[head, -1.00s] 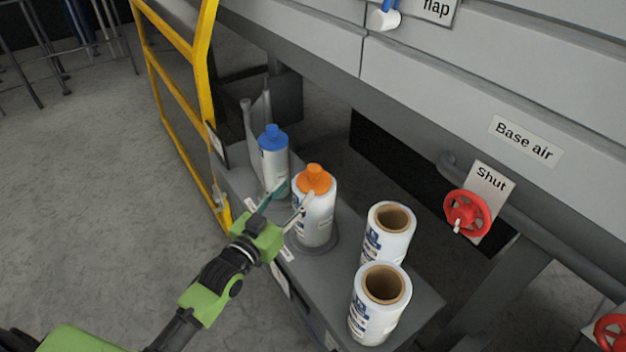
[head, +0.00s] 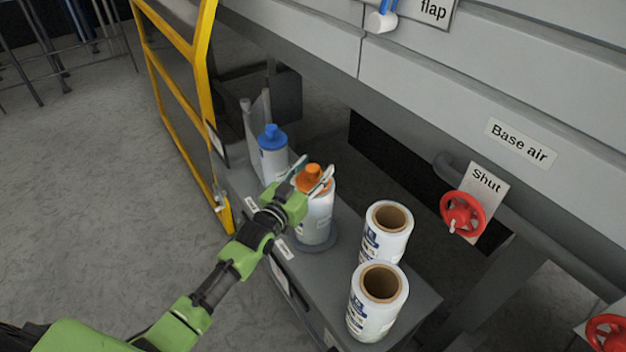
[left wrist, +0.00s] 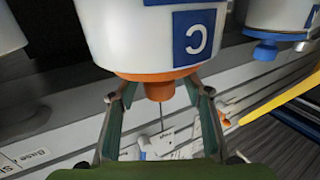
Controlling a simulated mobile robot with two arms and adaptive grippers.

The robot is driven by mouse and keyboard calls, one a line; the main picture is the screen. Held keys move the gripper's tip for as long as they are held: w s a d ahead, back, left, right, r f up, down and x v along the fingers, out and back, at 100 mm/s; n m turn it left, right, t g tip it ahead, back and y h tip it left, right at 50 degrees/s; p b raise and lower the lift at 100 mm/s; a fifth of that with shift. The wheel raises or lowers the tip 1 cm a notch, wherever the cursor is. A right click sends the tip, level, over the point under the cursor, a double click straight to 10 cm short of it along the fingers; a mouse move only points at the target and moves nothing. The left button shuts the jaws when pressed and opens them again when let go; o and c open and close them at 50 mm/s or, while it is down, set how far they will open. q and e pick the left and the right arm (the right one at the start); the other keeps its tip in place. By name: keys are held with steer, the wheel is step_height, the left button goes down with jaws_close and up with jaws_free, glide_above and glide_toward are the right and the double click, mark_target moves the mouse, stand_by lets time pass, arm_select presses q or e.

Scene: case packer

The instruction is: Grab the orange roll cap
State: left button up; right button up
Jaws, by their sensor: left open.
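The orange roll cap (head: 311,176) sits on top of a white labelled roll (head: 317,218) standing on the grey shelf. My left gripper (head: 312,172) is open, with its fingers at the height of the cap and one finger to each side of it in the head view. In the left wrist view, which appears upside down, the orange cap (left wrist: 159,84) lies between the open fingertips of the left gripper (left wrist: 154,92). A gap shows at each side, at least on the narrow part. My right gripper is not in view.
A roll with a blue cap (head: 272,137) stands behind and left. Two uncapped white rolls (head: 377,300) stand on the grey shelf (head: 415,305) at the front right. A yellow guard frame (head: 203,95) is left of the shelf. A red valve wheel (head: 462,213) is at right.

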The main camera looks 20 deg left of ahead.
arm_select(q)
jaws_close()
